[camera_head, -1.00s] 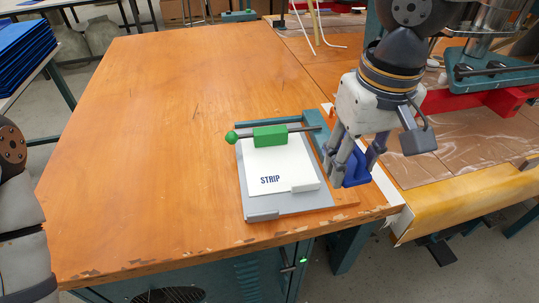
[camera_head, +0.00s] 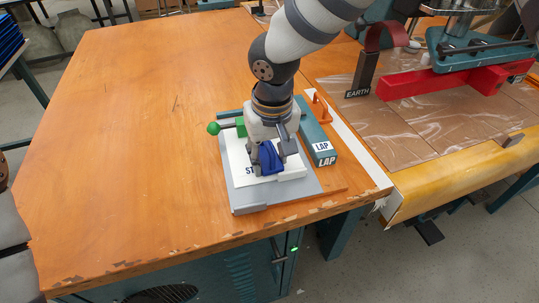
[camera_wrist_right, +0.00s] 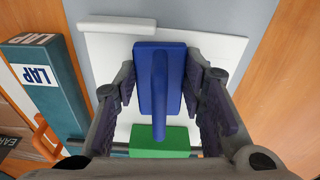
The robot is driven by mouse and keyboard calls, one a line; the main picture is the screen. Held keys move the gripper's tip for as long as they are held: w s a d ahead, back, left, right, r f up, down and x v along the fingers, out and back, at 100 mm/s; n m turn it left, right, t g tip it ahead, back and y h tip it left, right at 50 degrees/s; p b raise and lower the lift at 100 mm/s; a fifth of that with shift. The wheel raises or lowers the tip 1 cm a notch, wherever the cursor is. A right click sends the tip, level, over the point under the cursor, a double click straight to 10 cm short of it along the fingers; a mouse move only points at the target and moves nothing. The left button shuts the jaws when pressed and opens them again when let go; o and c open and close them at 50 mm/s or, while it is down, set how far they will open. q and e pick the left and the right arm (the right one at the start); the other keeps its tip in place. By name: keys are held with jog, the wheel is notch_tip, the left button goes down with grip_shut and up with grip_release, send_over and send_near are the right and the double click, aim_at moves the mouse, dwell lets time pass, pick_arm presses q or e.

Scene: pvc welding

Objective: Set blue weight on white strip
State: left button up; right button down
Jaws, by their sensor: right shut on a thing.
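The blue weight (camera_head: 270,159) is a dark blue block with a raised bar handle. It also shows in the wrist view (camera_wrist_right: 145,101). My right gripper (camera_head: 270,163) points down over the strip and is shut on the weight, with a finger on either side of it in the wrist view (camera_wrist_right: 160,95). The white strip (camera_head: 236,152) lies flat on a grey plate (camera_head: 235,199), its printed label partly covered. It also shows in the wrist view (camera_wrist_right: 110,65). Whether the weight touches the strip is unclear. My left gripper is out of view.
A green block (camera_wrist_right: 158,142) on a rod with a green ball (camera_head: 214,128) crosses the strip's far end. A teal block marked LAP (camera_head: 322,149) stands right of the plate. A red bar (camera_head: 430,84) lies farther right. The wooden table (camera_head: 130,150) is clear to the left.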

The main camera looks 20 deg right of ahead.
jog(key=shift+f, duration=0.2)
jog(key=shift+s+d+f, duration=0.1)
jog(key=shift+s+f, duration=0.3)
jog(key=shift+f, duration=0.35)
jog(key=c, duration=1.2)
grip_release()
jog(key=shift+f, duration=0.1)
jog(key=shift+c, duration=0.2)
jog(key=shift+o, duration=1)
jog(key=shift+w+f, duration=0.15)
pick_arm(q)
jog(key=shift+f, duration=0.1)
pick_arm(e)
jog(key=shift+w+r, duration=0.1)
jog(key=shift+r, duration=0.3)
jog(key=shift+r, duration=0.25)
jog(key=r, duration=0.8)
jog(key=s+r+p, duration=0.1)
jog(key=r, duration=0.4)
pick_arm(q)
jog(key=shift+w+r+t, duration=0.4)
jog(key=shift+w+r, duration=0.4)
